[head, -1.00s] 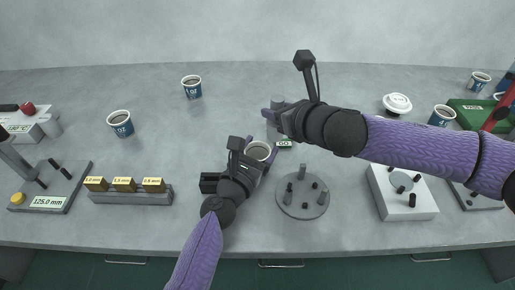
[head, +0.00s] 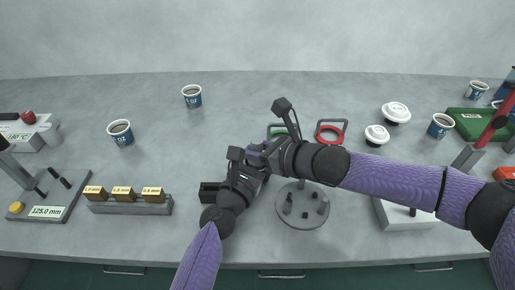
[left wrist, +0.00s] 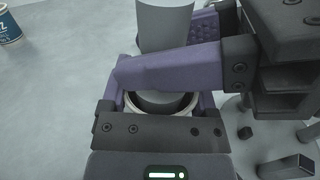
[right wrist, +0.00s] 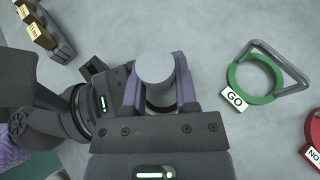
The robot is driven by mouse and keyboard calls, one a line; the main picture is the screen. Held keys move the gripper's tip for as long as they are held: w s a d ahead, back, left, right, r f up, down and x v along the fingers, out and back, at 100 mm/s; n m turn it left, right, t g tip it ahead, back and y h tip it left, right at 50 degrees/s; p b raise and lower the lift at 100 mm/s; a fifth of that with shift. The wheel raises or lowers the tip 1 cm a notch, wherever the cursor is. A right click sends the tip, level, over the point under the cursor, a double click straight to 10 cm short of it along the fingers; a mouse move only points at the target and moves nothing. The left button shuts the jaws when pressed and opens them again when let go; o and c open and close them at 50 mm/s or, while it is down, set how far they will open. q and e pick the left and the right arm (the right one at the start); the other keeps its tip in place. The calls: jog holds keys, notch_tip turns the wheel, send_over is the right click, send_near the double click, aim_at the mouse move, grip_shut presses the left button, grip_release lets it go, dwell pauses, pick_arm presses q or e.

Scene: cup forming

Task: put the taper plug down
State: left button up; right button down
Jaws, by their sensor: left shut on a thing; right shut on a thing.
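The taper plug is a grey cylinder (right wrist: 154,67); it also shows in the left wrist view (left wrist: 164,24). My right gripper (right wrist: 158,82) is shut on it. The plug's lower part lies within the pale rim of a cup (left wrist: 134,104); how deep it sits I cannot tell. My left gripper (left wrist: 158,98) is shut around that cup. In the head view, my right gripper (head: 262,152) is close above my left gripper (head: 246,163), and the two hide the cup and plug.
A round grey stand with pegs (head: 302,222) is just right of the grippers. Green (right wrist: 236,82) and red (head: 329,141) ring gauges lie behind. White lids (head: 396,112), cups (head: 120,132) and a block rack (head: 130,209) stand around. The table's middle left is clear.

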jog(key=shift+f, duration=0.1)
jog(key=shift+f, duration=0.5)
jog(key=c, duration=0.7)
grip_release()
jog(key=shift+o, duration=0.2)
jog(key=shift+r, duration=0.3)
pick_arm(q)
jog(key=o, duration=1.3)
pick_arm(e)
jog(key=v, duration=1.2)
jog(key=shift+r, duration=0.25)
pick_arm(q)
jog(key=shift+s, duration=0.1)
jog(key=v, duration=1.2)
jog(key=shift+a, duration=0.1)
